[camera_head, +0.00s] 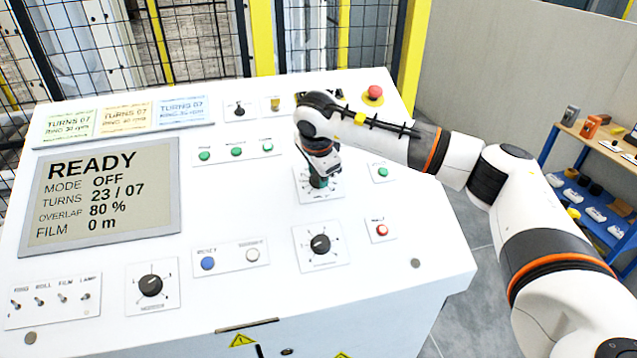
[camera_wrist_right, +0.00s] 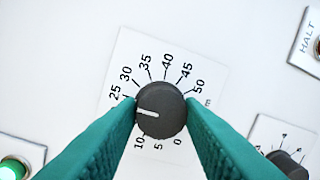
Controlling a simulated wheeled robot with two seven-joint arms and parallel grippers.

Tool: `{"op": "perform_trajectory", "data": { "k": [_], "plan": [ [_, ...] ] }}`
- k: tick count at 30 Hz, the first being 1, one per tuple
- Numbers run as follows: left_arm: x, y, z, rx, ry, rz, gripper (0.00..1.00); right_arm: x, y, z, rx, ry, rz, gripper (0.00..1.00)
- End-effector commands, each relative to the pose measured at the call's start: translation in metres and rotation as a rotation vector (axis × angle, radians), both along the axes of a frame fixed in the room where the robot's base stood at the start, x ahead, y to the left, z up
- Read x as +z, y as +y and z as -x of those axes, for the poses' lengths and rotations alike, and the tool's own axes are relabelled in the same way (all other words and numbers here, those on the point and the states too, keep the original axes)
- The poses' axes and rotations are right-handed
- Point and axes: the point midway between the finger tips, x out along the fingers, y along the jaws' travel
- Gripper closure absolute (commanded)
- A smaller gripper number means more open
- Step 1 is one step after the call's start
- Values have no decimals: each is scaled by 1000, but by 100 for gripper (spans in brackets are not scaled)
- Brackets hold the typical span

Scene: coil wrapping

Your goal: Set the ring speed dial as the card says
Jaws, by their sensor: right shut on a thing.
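My right gripper (camera_head: 319,183) reaches down onto a dial on the white panel. In the right wrist view its two green fingers (camera_wrist_right: 161,112) are shut on the sides of the dark round ring speed dial (camera_wrist_right: 160,100). The dial's white pointer line points left, a little below the 25 mark. Labels from 0 to 50 surround the knob; those between 10 and 25 are hidden by a finger. Green, yellow (camera_head: 125,116) and blue cards lie at the panel's upper left. Each reads TURNS 07 and a RING rpm value, too small to read surely. My left gripper is not seen.
The display (camera_head: 103,194) reads READY, MODE OFF, TURNS 23 / 07. A second dial (camera_head: 320,244) sits below the held one, a third (camera_head: 151,285) at lower left. A green button (camera_head: 383,172) and the red HALT button (camera_head: 382,230) are on the right.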

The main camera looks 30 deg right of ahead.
Motion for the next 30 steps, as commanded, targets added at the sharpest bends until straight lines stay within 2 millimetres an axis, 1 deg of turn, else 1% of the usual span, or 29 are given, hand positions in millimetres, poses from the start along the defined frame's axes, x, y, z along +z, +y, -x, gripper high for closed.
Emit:
{"op": "perform_trajectory", "data": {
  "k": [1, 12, 21, 30],
  "plan": [
    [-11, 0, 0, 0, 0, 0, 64, -6, 0, 0, -39, -3, -18, 89],
    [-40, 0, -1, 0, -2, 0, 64, -4, -1, -1, -361, -39, -157, 89],
    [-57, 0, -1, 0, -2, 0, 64, -3, -1, -1, -606, -67, -264, 89],
    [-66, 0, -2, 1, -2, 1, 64, -1, -2, -1, -783, -88, -340, 89]
  ]
}}
